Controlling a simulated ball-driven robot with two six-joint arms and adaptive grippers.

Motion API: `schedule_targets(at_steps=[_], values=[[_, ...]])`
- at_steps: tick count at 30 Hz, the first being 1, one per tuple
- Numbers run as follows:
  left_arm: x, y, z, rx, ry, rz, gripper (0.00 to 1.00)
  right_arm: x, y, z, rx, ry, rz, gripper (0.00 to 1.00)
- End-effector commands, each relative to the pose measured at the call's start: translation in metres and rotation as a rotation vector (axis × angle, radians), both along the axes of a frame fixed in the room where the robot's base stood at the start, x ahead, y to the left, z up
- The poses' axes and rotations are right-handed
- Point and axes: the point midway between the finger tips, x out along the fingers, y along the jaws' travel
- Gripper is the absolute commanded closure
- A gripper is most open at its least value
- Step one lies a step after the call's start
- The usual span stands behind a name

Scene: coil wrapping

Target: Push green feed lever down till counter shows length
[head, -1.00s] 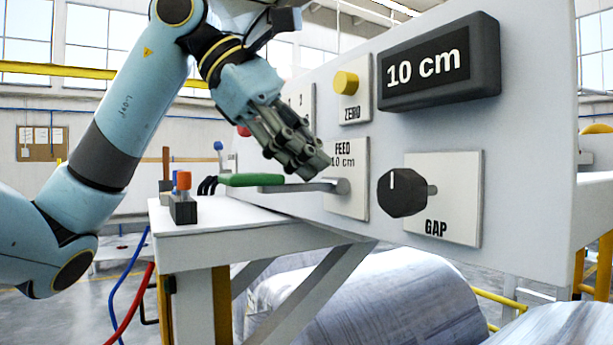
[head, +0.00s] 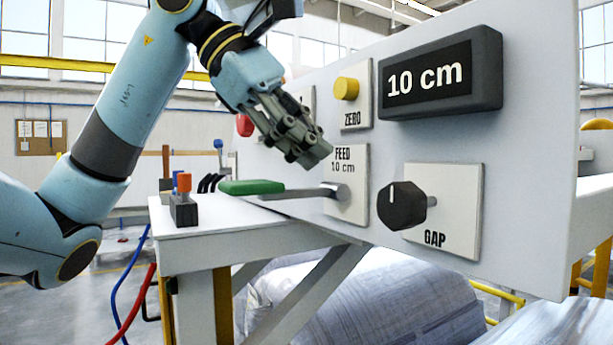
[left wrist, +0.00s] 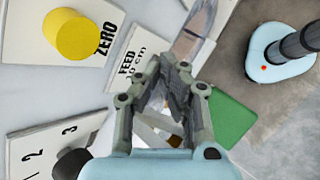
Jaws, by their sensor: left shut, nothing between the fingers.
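The green feed lever (head: 252,187) sticks out to the left from the FEED plate (head: 346,213) on a grey metal shaft and lies close to level. The plate's label reads 10 cm. The counter (head: 430,78) above right shows 10 cm. My left gripper (head: 318,154) is shut and empty, just above the lever's shaft, with a visible gap below its fingertips. In the left wrist view, the green handle (left wrist: 232,118) shows right of the fingers (left wrist: 170,120), and the shaft shows beyond them. My right gripper is not in view.
A yellow ZERO button (head: 346,88) and a black GAP knob (head: 403,206) stand out from the panel. A red button (head: 244,125) is partly behind the left gripper. A block with coloured knobs (head: 183,209) sits on the white table (head: 215,236) left of the lever.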

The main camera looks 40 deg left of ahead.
Motion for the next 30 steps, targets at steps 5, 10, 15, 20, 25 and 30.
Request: schedule_targets(at_steps=[5, 10, 15, 20, 25, 30], values=[[0.0, 0.0, 0.002, 0.0, 0.0, 0.0, 1.0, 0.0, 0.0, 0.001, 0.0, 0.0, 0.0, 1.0], [0.001, 0.0, 0.015, 0.0, 0.0, 0.0, 1.0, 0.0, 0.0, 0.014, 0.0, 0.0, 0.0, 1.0], [0.002, -0.001, 0.033, 0.0, -0.002, 0.0, 1.0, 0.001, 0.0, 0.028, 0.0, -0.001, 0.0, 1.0], [0.003, -0.001, 0.046, -0.001, -0.002, 0.001, 1.0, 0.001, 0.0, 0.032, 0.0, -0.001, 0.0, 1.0], [0.003, -0.001, 0.05, 0.0, 0.0, 0.0, 1.0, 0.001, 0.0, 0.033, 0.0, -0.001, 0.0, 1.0], [0.003, -0.001, 0.05, 0.001, 0.0, 0.0, 1.0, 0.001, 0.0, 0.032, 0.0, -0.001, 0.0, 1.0]])
